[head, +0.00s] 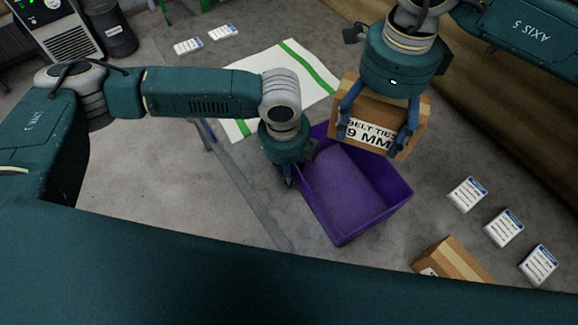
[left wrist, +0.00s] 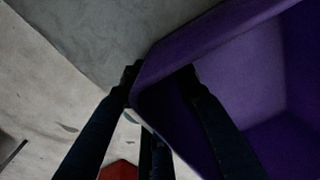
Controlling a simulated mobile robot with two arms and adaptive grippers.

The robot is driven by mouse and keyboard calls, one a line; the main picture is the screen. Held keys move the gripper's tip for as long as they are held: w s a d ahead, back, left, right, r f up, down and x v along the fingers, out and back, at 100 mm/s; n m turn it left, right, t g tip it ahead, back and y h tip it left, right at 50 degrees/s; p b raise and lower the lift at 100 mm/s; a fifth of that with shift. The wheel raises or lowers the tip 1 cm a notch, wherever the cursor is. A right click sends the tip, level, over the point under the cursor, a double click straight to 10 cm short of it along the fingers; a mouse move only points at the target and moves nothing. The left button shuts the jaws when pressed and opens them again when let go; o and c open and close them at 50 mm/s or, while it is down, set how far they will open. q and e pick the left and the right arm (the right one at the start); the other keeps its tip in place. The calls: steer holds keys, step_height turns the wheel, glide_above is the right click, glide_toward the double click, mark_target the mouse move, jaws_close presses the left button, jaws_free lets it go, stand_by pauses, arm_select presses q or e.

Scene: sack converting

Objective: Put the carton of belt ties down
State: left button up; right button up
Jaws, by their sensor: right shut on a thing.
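The carton of belt ties (head: 372,108) is a brown box with a white label reading "BELT TIES 9 MM". My right gripper (head: 370,138) is shut on it, with one finger on each side. The carton is over the far right part of the purple bin (head: 378,216); I cannot tell how high it is. The bin's visible floor is empty. My left gripper (head: 288,182) is at the bin's left wall. In the left wrist view, its fingers (left wrist: 160,82) straddle the wall of the bin (left wrist: 222,38); whether they press on it is unclear.
A second brown carton (head: 460,262) is at the lower right, partly hidden. Several white labelled packs (head: 503,228) lie right of the bin. A white sheet with green stripes (head: 275,62) lies behind it, and two more packs (head: 188,46) lie further back. Grey surface is clear between bin and packs.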

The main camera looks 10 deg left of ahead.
arm_select(q)
jaws_close()
arm_select(e)
steer(key=s+a+f+m, duration=0.1)
steer(key=a+f+m, duration=0.2)
steer(key=f+m, duration=0.5)
steer(key=n, duration=0.1)
glide_above(335, 191)
step_height(335, 191, down, 8)
steer(key=shift+f, duration=2.15)
